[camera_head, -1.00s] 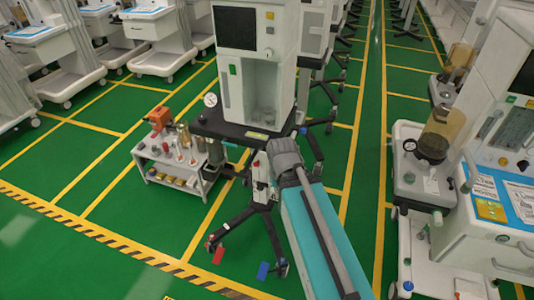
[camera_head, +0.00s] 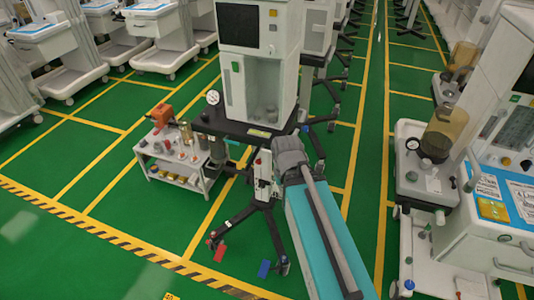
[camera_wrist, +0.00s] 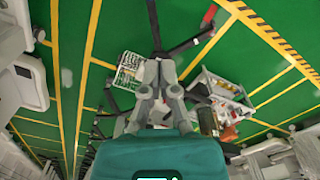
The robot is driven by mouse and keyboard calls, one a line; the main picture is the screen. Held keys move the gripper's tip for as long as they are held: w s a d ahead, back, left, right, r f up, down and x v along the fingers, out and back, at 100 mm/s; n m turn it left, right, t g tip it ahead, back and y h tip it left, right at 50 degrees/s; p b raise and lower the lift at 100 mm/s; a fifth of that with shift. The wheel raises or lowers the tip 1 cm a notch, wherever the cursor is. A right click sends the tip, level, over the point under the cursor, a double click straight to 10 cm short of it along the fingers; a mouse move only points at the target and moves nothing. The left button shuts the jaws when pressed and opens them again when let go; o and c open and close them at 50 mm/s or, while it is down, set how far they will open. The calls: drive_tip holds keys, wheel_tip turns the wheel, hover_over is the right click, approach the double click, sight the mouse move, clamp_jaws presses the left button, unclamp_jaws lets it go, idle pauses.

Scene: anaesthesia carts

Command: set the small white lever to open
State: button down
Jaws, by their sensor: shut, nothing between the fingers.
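I cannot make out the small white lever in either view. The nearest anaesthesia cart (camera_head: 283,85) stands at the centre of the head view, with a dark screen, a black shelf and a wheeled base. A white part with red on it (camera_head: 262,175) sits below the shelf, partly behind my arm. In the wrist view my gripper (camera_wrist: 158,66) is shut and empty, pointing toward the floor and a black base leg. In the head view my arm's teal and grey links hide the gripper.
A low white side table (camera_head: 180,172) with bottles and an orange item stands left of the cart. Another cart (camera_head: 485,215) stands at right.

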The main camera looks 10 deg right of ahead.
drive_tip(key=c, duration=1.1)
unclamp_jaws()
drive_tip(key=shift+o, duration=0.7)
drive_tip(key=shift+w+f+b, duration=0.15)
drive_tip(key=shift+f+b, duration=0.1)
drive_tip(key=shift+b, duration=0.05)
drive_tip(key=w+f+m+t+y+b, duration=0.2)
drive_tip(key=w+f+m+y+b, duration=0.65)
drive_tip(key=w+b, duration=0.5)
drive_tip(key=w+d+f+m+t+y+b, duration=0.1)
drive_tip(key=w+d+m+t+y+b, duration=0.6)
drive_tip(key=d+b, duration=0.6)
drive_tip(key=shift+w+d+f+m+b, duration=0.15)
drive_tip(key=shift+w+m+b, duration=0.65)
drive_tip(key=shift+m+b, duration=0.15)
